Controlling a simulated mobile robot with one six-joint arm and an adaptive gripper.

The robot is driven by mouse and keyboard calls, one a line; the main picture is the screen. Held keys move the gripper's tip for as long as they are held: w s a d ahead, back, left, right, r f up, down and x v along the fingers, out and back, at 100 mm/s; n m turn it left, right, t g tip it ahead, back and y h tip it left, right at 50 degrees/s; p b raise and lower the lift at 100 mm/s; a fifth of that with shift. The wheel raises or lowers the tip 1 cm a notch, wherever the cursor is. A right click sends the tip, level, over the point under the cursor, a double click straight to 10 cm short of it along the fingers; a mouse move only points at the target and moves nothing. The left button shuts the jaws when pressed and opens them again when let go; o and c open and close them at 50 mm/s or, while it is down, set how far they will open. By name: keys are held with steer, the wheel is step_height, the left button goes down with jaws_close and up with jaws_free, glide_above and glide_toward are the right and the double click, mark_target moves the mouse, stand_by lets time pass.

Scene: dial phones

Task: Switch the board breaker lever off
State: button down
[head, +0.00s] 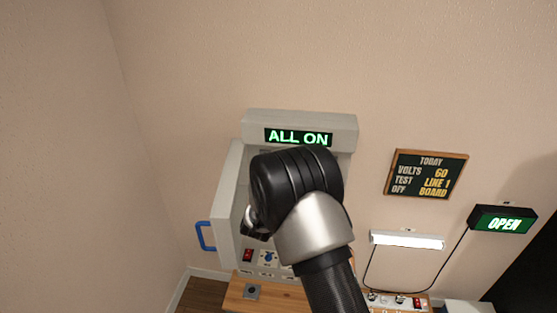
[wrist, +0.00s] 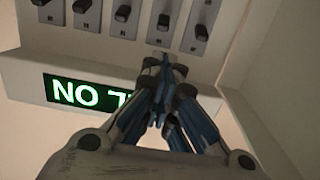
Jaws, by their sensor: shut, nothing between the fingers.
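The breaker cabinet (head: 232,190) hangs on the wall with its door swung open to the left, and a lit sign (head: 298,137) on top reads ALL ON. In the wrist view, which looks upside down, several black breaker levers (wrist: 123,13) stand in a row on grey plates beside the sign (wrist: 90,95). I cannot read which one is the board lever. My gripper (wrist: 165,62) is shut and empty, with its tips close to one lever (wrist: 163,22); contact cannot be told. In the head view my arm hides most of the cabinet inside.
A blue door handle (head: 205,236) sticks out at the left. A red switch (head: 247,255) and a blue knob (head: 269,257) sit low in the cabinet, above a wooden counter (head: 235,294). A chalkboard (head: 427,174), lamp (head: 407,240) and OPEN sign (head: 503,222) are at right.

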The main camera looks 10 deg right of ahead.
steer(key=r+b+x, duration=0.1)
steer(key=x, duration=0.7)
steer(key=shift+w+f, duration=0.2)
steer(key=shift+f, duration=0.35)
